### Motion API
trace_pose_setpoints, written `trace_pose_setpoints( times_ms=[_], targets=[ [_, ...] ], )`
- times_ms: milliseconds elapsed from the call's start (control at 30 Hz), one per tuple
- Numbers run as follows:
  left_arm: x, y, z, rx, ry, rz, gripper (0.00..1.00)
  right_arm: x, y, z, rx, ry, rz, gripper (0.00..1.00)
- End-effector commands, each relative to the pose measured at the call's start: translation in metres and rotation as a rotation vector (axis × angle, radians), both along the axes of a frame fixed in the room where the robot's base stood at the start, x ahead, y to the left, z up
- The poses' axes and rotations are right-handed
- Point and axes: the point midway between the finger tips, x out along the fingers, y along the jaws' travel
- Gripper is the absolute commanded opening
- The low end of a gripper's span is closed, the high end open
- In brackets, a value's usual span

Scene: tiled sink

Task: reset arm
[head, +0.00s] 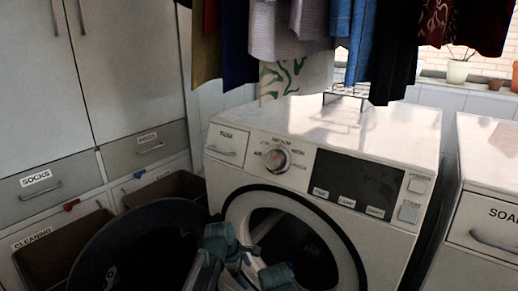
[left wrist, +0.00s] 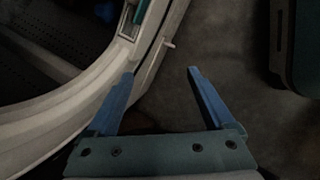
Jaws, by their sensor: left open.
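My left gripper (left wrist: 160,70) shows in the left wrist view with its two blue fingers spread apart and nothing between them. In the head view, teal parts of my left arm (head: 222,243) are low in the picture, in front of the washing machine's round opening (head: 290,245). In the left wrist view, a pale curved rim (left wrist: 75,98) lies close beside the left finger; I cannot tell whether they touch. My right gripper does not show.
The white washing machine (head: 325,125) has a round dark door (head: 135,245) standing open to the left. Labelled drawers (head: 50,185) and open bins (head: 60,240) are at the left. Clothes (head: 290,30) hang above. A second white unit (head: 490,190) stands at the right.

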Motion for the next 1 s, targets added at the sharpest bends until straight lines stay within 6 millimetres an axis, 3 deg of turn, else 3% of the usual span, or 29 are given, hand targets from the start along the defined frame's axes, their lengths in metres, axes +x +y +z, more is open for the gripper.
trace_pose_setpoints(
  times_ms=[33, 167, 800, 1000],
  targets=[
    [-0.008, -0.001, 0.019, 0.017, -0.004, -0.043, 0.87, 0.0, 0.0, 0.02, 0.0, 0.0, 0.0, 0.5],
    [-0.026, -0.004, 0.051, 0.074, -0.018, -0.19, 0.87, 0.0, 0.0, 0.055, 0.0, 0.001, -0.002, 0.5],
    [-0.145, 0.002, 0.256, 0.375, -0.038, -1.244, 0.87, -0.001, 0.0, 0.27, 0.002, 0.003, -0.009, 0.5],
    [-0.175, 0.009, 0.311, 0.423, -0.02, -1.543, 0.87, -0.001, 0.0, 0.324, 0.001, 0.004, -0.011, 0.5]
  ],
)
